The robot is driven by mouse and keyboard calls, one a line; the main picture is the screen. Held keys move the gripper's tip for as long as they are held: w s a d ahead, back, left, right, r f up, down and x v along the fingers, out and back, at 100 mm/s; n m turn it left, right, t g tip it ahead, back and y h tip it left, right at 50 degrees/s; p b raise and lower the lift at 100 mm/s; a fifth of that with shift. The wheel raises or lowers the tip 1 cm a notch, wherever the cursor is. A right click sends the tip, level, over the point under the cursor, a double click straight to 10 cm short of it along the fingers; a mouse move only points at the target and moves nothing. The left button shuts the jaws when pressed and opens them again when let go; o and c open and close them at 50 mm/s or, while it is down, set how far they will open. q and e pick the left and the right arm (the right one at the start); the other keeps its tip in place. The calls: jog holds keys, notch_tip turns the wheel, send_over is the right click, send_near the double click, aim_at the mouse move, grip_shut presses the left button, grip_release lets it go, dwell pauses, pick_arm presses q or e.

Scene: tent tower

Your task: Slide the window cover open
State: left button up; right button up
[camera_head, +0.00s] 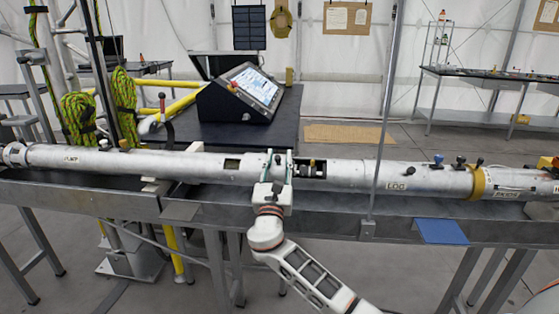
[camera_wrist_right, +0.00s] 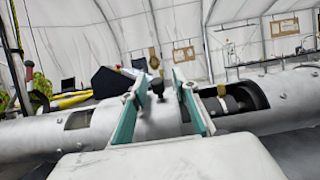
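A long grey metal tube (camera_head: 200,162) lies across the bench. Its window (camera_head: 311,168) is a dark cutout right of my right gripper, with dark parts inside; it also shows in the right wrist view (camera_wrist_right: 242,98). My right gripper (camera_head: 279,165) reaches the tube from the front. In the right wrist view, its two teal-faced fingers (camera_wrist_right: 160,105) stand apart, either side of a black knob (camera_wrist_right: 158,88) on the tube's curved cover (camera_wrist_right: 160,118). Contact with the knob cannot be told. The cover's edges are partly hidden by the fingers. My left gripper is not in view.
A smaller cutout (camera_head: 232,164) lies left of the gripper. Black knobs (camera_head: 460,161) and a yellow ring (camera_head: 479,183) sit farther right on the tube. A thin upright pole (camera_head: 383,120) stands before it. A control console (camera_head: 240,94) stands behind.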

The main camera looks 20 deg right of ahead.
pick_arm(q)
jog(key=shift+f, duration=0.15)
pick_arm(e)
jog(key=v, duration=1.2)
jog(key=s+a+f+m+g+y+p, duration=0.1)
jog(key=s+f+m+g+y, duration=0.35)
jog(key=f, duration=0.85)
jog(key=s+a+f+m+g+y, duration=0.1)
jog(key=s+f+m+y, duration=0.5)
jog(key=f, duration=0.8)
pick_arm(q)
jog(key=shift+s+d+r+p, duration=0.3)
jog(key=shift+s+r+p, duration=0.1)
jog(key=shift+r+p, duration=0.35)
pick_arm(e)
jog(key=s+a+f+m+g+y, duration=0.1)
jog(key=s+a+f+m+y, duration=0.1)
jog(key=s+m, duration=0.5)
jog(key=s+a+f+m+g+y, duration=0.2)
jog(key=s+f+m, duration=0.3)
jog(key=s, duration=1)
jog(key=m, duration=0.3)
jog(key=shift+a+f, duration=0.3)
jog(key=shift+f, duration=0.05)
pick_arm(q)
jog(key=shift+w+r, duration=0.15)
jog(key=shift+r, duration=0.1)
